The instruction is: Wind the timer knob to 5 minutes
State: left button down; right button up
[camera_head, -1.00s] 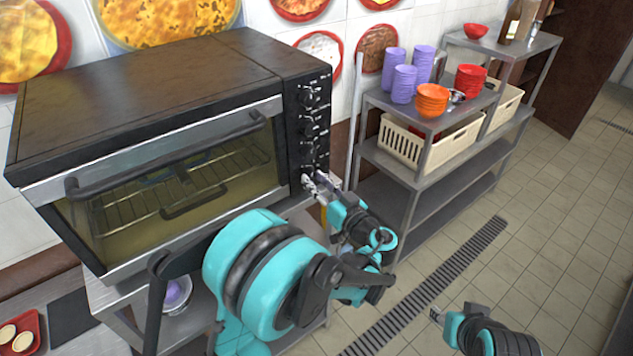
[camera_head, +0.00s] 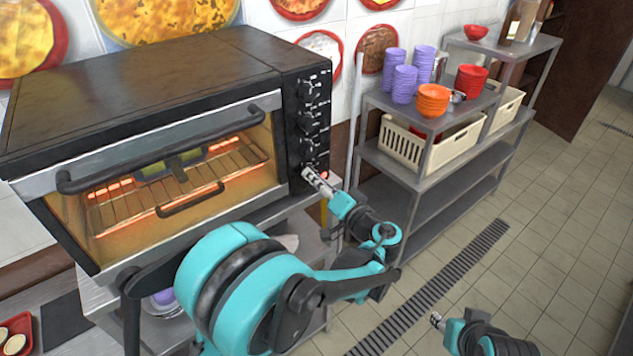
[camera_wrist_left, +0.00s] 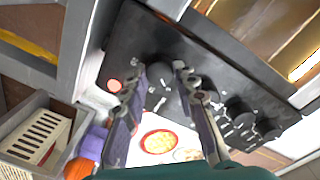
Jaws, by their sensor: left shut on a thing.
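The oven (camera_head: 200,95) stands at left with a black control panel (camera_head: 316,80) on its right side, bearing a column of dark knobs. The timer knob (camera_wrist_left: 160,72) is the end knob of the row, lowest on the panel. My left gripper (camera_head: 310,174) reaches it from the front. In the left wrist view the gripper (camera_wrist_left: 160,80) has one finger on each side of this knob, shut on it. The fingers largely hide the knob in the head view, and its setting cannot be read. My right gripper (camera_head: 437,319) is low over the floor, away from the oven; its jaws are too small to judge.
A red lamp (camera_wrist_left: 114,86) is lit beside the knob. The oven's inside glows orange around its rack (camera_head: 180,185). A metal shelf (camera_head: 440,180) with purple cups (camera_head: 404,84), orange bowls (camera_head: 432,99) and a cream basket (camera_head: 430,145) stands at right. The tiled floor is clear.

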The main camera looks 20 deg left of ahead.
pick_arm(q)
jog(key=shift+m, duration=0.5)
jog(key=c, duration=1.2)
grip_release()
jog(key=shift+o, duration=0.2)
jog(key=v, duration=1.2)
jog(key=shift+w, duration=0.1)
